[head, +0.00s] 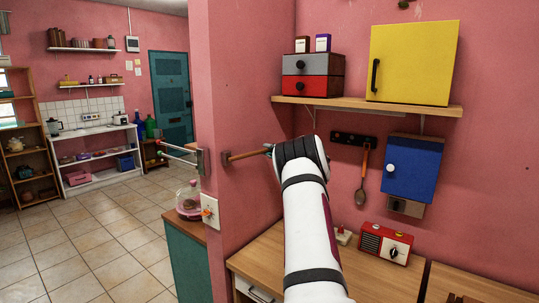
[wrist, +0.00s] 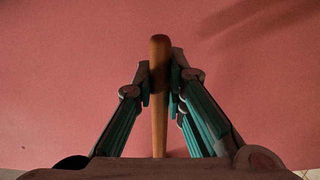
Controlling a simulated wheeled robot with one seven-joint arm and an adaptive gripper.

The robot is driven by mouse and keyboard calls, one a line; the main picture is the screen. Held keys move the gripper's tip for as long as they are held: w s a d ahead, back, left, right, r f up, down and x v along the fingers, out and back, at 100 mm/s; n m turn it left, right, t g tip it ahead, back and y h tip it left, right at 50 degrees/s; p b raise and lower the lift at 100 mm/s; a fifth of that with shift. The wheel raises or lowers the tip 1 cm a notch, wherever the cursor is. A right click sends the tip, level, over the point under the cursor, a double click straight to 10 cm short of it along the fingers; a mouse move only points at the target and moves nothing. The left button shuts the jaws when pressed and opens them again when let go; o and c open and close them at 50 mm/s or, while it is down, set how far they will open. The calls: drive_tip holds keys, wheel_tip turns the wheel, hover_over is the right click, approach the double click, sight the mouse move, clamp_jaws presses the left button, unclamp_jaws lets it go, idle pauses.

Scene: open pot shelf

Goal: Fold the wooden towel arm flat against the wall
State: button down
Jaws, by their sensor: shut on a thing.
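The wooden towel arm (head: 245,154) is a brown rod. It runs from a metal bracket (head: 226,160) on the pink wall near its corner, out to the right to my gripper (head: 269,150). The head view shows the gripper at the rod's right end, mostly hidden behind my own white arm. In the wrist view the rod (wrist: 160,110) stands between the two fingers of my gripper (wrist: 160,82), which are shut on it near its rounded end. Pink wall lies behind the rod there.
A wooden shelf (head: 365,105) holds a yellow cabinet (head: 412,62) and drawers. A spoon (head: 363,177) and a blue cabinet (head: 412,170) hang right. A red radio (head: 385,243) stands on the counter.

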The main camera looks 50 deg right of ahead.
drive_tip(key=shift+w+f+y, duration=0.1)
drive_tip(key=shift+w+y, duration=0.4)
drive_tip(key=shift+n, duration=0.3)
drive_tip(key=c, duration=1.6)
unclamp_jaws()
drive_tip(key=s+a, duration=0.1)
drive_tip(key=s, duration=1.1)
drive_tip(key=shift+c, duration=0.3)
